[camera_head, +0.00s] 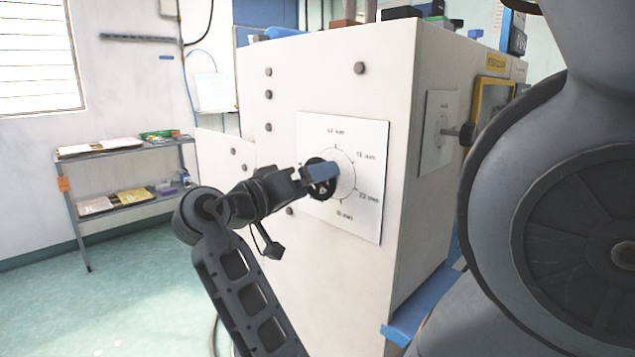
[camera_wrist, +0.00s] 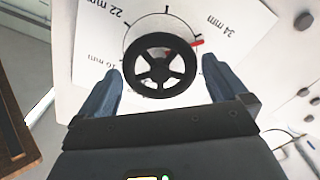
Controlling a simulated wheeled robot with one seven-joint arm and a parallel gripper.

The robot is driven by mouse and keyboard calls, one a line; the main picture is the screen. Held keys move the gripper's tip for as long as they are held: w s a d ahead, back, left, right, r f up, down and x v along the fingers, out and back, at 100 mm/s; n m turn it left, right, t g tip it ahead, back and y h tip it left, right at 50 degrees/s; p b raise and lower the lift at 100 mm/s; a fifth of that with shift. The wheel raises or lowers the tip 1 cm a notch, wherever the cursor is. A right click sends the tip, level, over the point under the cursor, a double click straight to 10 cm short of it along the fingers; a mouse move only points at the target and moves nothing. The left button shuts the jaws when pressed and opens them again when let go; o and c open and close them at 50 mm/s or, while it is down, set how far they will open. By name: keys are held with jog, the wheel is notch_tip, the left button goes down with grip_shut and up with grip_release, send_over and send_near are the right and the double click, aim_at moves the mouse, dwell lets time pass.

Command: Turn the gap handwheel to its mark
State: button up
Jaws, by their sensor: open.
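The black spoked handwheel (camera_wrist: 160,47) sits on a white dial plate (camera_wrist: 88,45) with printed mm labels and ticks. A short red bar (camera_wrist: 197,43) shows at the wheel's rim, on the side toward the "34 mm" label; I cannot tell whether it is fixed to the wheel. In the head view the handwheel (camera_head: 319,190) is partly hidden by a blue finger, on the dial plate (camera_head: 366,218) of the white machine. My gripper (camera_wrist: 164,72) is open, its two blue fingers on either side of the wheel. Contact with the rim is not clear.
The white machine cabinet (camera_head: 330,80) has bolts on its front face. A second plate (camera_head: 437,125) with a dark knob (camera_head: 467,134) is on its right side. A shelf (camera_head: 130,150) with papers stands by the left wall. Green floor (camera_head: 120,275) is clear in front of it.

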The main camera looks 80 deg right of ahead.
jog(key=v, duration=0.5)
jog(key=shift+w+a+b, duration=0.15)
jog(key=shift+b, duration=0.15)
jog(key=shift+s+d+f+m+b, duration=0.1)
jog(key=shift+s+d+m+b, duration=0.85)
jog(key=shift+m+b, duration=0.3)
jog(key=shift+s+d+m+b, duration=0.75)
jog(key=shift+d+m+b, duration=0.3)
jog(key=shift+m+b, duration=0.2)
jog(key=shift+s+d+f+m+b, duration=0.1)
jog(key=shift+s+d+m+b, duration=0.85)
jog(key=shift+m+b, duration=0.3)
jog(key=shift+w, duration=0.1)
jog(key=c, duration=0.6)
jog(key=shift+c, duration=0.2)
